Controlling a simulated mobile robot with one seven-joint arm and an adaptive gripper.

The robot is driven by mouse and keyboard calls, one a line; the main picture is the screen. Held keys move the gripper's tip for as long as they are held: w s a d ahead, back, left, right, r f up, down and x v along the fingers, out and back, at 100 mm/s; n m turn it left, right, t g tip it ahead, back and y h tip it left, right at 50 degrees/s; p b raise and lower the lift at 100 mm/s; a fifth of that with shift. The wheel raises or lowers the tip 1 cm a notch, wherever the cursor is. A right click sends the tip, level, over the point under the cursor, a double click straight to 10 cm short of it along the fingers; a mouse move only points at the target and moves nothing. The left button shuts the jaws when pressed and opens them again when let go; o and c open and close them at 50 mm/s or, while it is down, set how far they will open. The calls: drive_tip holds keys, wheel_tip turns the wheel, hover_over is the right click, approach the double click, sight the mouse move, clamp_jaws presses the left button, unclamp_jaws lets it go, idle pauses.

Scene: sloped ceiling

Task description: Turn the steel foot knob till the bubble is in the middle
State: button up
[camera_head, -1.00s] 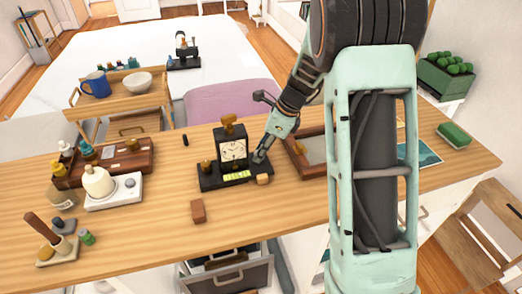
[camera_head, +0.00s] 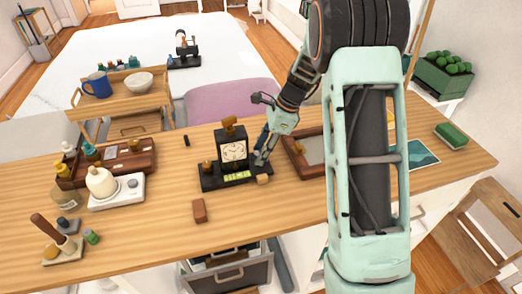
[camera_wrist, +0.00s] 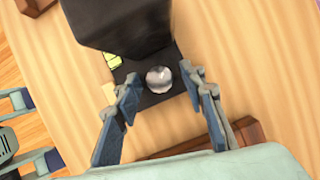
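A black clock (camera_head: 233,151) with a pale dial stands on a dark base (camera_head: 210,185) on the wooden table. A yellow-green level vial (camera_head: 237,175) lies at the front of the base; its bubble is too small to make out. In the wrist view the round, shiny steel foot knob (camera_wrist: 159,79) sits on the base, beside the dark clock body. The vial (camera_wrist: 112,60) shows partly there. My gripper (camera_head: 261,158) is at the right end of the base. In the wrist view my gripper (camera_wrist: 160,88) is open, its fingers on either side of the knob with gaps.
A small wooden block (camera_head: 263,180) is at the base's front right corner. A wooden tray (camera_head: 292,152) stands close on the right. A reddish-brown block (camera_head: 200,211) lies in front. A white device (camera_head: 117,191) stands left.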

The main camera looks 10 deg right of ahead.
drive_tip(key=v, duration=1.2)
idle(0.3)
